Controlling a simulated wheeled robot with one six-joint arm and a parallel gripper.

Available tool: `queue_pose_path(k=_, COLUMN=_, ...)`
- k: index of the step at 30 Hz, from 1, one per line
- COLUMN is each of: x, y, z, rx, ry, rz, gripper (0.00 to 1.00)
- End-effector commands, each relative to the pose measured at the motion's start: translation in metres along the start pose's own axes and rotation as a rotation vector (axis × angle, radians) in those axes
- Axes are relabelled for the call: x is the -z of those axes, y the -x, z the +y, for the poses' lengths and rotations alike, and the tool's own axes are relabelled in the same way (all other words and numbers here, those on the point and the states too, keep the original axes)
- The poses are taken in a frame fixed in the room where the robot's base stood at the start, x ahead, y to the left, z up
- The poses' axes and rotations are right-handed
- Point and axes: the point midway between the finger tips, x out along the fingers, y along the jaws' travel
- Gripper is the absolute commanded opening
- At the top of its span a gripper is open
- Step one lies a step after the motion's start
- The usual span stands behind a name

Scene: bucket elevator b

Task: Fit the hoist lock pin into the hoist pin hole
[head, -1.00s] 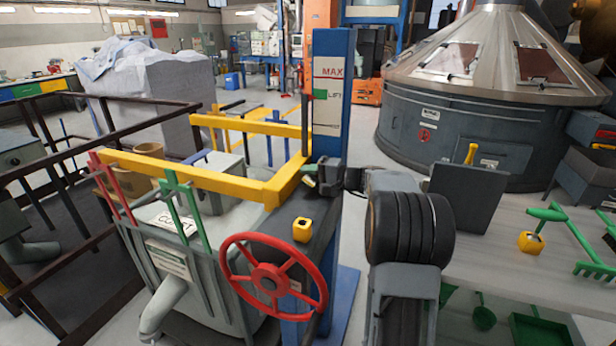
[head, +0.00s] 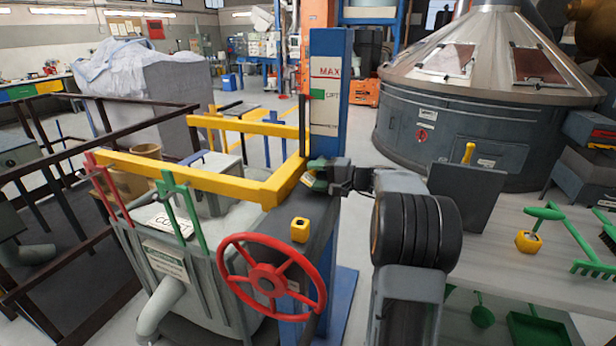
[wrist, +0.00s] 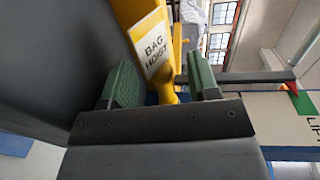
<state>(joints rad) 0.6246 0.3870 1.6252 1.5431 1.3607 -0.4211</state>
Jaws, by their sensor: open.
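The yellow hoist frame (head: 190,172) runs over the grey hopper to the blue column (head: 328,90). Its "BAG HOIST" label (wrist: 154,46) shows in the wrist view. My gripper (head: 312,180) is at the frame's right end, beside the column. In the wrist view, my gripper (wrist: 157,86) has its two green fingers apart. A yellow knob-like piece (wrist: 167,93), which looks like the hoist lock pin's head, sits between them below the label, with gaps on both sides. The hoist pin hole is not visible, and how deep the pin sits cannot be told.
A red handwheel (head: 270,277) stands in front of the column. A yellow block (head: 300,230) sits on the dark ledge. The right bench (head: 470,270) holds another yellow block (head: 529,242), green tools and a dark upright panel (head: 468,192). Dark railings (head: 75,120) are at left.

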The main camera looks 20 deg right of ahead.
Motion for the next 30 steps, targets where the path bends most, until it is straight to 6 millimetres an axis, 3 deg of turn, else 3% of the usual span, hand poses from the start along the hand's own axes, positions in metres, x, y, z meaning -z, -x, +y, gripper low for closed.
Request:
queue_pose_path(k=6, x=0.001, y=0.048, z=0.001, rx=0.000, ry=0.000, rz=0.005, gripper=0.55)
queue_pose_path(k=15, x=0.001, y=0.095, z=0.001, rx=0.000, ry=0.000, rz=0.003, gripper=0.55)
queue_pose_path(k=21, x=0.001, y=0.107, z=0.000, rx=-0.001, ry=0.000, rz=0.001, gripper=0.55)
queue_pose_path(k=30, x=0.000, y=0.109, z=0.000, rx=0.000, ry=0.000, rz=0.000, gripper=0.55)
